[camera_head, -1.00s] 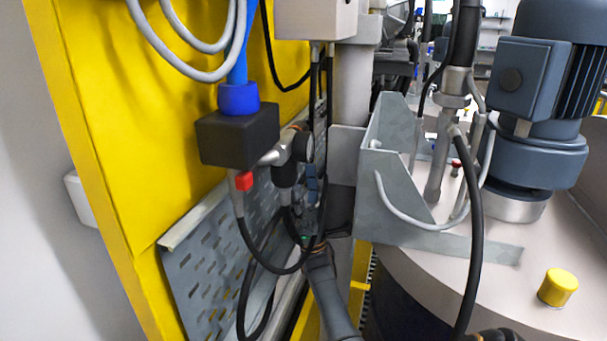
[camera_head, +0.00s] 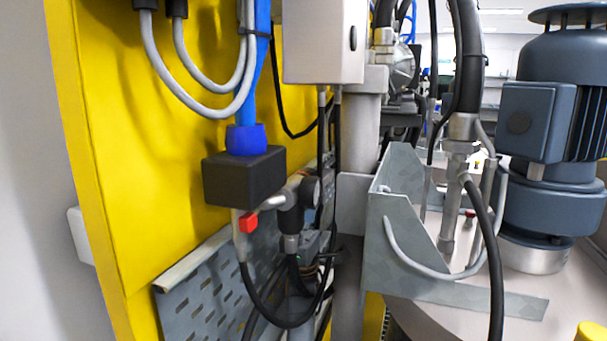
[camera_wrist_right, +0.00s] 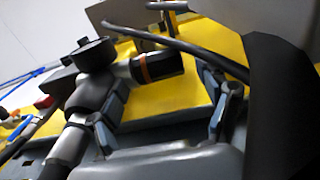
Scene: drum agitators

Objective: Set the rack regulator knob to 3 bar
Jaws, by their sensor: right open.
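The rack regulator (camera_head: 291,218) hangs beside the black block on the yellow panel in the head view, with a round dark gauge (camera_head: 312,191) at its right. In the right wrist view the regulator's black knob (camera_wrist_right: 163,65) has an orange ring, and the round black gauge (camera_wrist_right: 91,54) is to its left. My right gripper (camera_wrist_right: 166,76) is open, with its two blue-grey fingers apart on either side of the knob's lower side. I cannot tell whether they touch it. The pressure reading is not legible. My left gripper is in neither view.
A black block (camera_head: 243,176) with a red button (camera_head: 248,222) is left of the regulator. A grey bracket (camera_head: 400,230) and a motor (camera_head: 550,130) stand to the right. A black hose (camera_wrist_right: 185,45) crosses the wrist view.

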